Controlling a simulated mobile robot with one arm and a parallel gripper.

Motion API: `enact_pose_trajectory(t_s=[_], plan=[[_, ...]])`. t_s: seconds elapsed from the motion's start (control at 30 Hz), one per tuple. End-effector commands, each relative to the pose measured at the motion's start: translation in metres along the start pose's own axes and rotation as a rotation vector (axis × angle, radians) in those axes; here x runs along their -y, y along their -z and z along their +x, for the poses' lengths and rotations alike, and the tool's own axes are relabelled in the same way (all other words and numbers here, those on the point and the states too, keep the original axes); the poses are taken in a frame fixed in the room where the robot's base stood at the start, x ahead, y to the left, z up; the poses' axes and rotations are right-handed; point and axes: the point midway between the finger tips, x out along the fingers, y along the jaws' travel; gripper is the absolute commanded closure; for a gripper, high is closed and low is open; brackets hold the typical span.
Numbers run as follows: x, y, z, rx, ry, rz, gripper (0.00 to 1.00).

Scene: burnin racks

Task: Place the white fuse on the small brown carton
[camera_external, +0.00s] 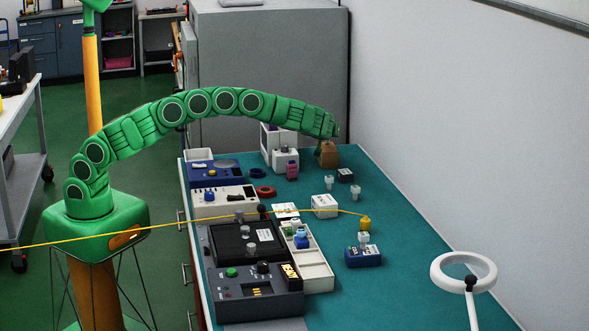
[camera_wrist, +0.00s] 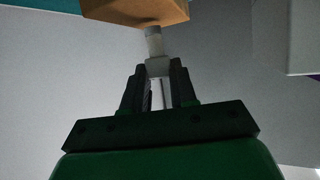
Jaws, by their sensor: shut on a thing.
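The small brown carton (camera_external: 328,156) stands at the far end of the teal bench, below the end of my arm. It also shows at the top of the wrist view (camera_wrist: 135,12). My gripper (camera_wrist: 157,72) is shut on the white fuse (camera_wrist: 156,66), which has a grey end. In the wrist view the fuse's grey end meets the carton's edge in the picture; I cannot tell whether they touch. In the external view my gripper (camera_external: 335,134) is just above the carton, and the fuse cannot be made out there.
A yellow cable crosses the bench. The bench's front right is mostly clear.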

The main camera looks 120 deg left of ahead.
Motion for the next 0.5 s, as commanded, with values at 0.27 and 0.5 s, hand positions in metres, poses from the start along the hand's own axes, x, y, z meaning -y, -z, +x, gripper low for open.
enact_pose_trajectory(t_s=[0.27, 0.5], plan=[[-0.0005, -0.0060, 0.0024, -0.001, -0.002, -0.002, 1.00], [-0.0003, -0.0078, 0.0035, -0.001, -0.002, -0.002, 0.66]])
